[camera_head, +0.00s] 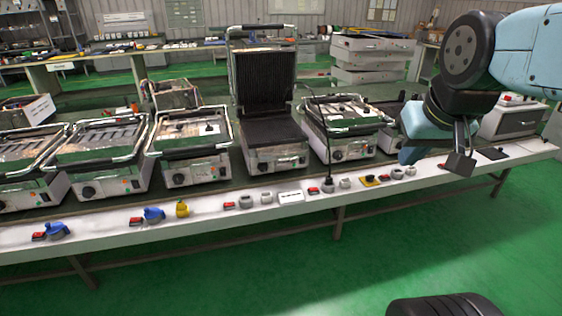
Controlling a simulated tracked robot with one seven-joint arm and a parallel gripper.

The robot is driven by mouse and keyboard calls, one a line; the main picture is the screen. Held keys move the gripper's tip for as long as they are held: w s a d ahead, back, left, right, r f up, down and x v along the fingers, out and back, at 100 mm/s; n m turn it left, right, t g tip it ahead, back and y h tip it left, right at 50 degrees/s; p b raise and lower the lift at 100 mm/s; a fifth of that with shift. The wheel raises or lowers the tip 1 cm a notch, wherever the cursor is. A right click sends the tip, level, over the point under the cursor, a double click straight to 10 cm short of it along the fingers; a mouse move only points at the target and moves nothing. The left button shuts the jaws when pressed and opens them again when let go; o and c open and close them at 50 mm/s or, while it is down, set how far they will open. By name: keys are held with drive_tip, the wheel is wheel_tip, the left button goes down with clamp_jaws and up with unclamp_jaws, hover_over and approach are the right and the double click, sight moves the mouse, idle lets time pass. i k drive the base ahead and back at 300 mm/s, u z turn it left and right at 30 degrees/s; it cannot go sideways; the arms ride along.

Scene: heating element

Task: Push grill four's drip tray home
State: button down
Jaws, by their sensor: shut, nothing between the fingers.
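A row of contact grills stands on the long bench. Counting from the left, the fourth is the grill with its lid raised (276,157), showing a dark ribbed upper plate and dark lower plate. No label shows that confirms its number. I cannot make out its drip tray or how far in it sits. My gripper (460,163) is shut and empty, at the right over the bench's front part. It is well to the right of the open grill, beyond the closed grill beside it.
Closed grills (188,151) stand to the left, another closed grill (345,130) to the right. Red switches, grey sockets and coloured plugs (183,210) line the bench's front edge (265,209). Green floor in front is mostly clear.

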sight(282, 155)
drive_tip(key=z, duration=0.2)
drive_tip(key=i, duration=0.85)
drive_tip(key=u, duration=0.1)
